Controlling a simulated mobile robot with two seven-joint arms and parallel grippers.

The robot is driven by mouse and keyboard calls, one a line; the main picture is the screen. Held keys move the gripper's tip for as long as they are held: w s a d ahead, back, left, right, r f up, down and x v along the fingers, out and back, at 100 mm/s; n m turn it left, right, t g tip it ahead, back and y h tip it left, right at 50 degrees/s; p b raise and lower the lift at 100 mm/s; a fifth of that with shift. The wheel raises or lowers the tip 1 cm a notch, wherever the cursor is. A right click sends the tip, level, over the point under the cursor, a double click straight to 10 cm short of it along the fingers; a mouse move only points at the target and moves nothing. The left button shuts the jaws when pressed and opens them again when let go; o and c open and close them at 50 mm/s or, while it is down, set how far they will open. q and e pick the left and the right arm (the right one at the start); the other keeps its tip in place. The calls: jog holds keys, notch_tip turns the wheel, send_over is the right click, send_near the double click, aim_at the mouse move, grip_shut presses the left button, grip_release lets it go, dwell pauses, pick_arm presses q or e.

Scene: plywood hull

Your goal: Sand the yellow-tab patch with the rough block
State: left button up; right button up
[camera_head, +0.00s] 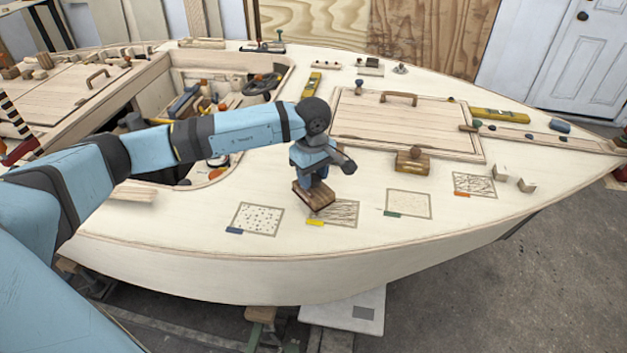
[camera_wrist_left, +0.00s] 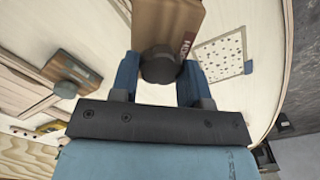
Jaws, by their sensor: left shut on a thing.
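My left gripper (camera_head: 314,178) is shut on the dark knob of a wooden block (camera_head: 314,198). The block also shows in the left wrist view (camera_wrist_left: 172,22), with small lettering on its side that I cannot read. The yellow-tab patch (camera_head: 343,215) is a square of dark scratch lines with a yellow tab at its lower left. The block looks tilted and covers the patch's upper left part in the head view; whether it touches is unclear. A second knobbed block (camera_head: 412,162) stands by the hatch. My right gripper is not in view.
A dotted patch with a blue tab (camera_head: 258,219) lies left, a blank-looking green-tab patch (camera_head: 410,204) right, and a scratched orange-tab patch (camera_head: 474,184) farther right. Two small pale blocks (camera_head: 500,172) stand beside that. The hatch (camera_head: 405,125) lies behind; an open cockpit is left.

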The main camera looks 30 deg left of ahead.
pick_arm(q)
jog(key=shift+r+p, duration=0.65)
jog(key=shift+r, duration=1.15)
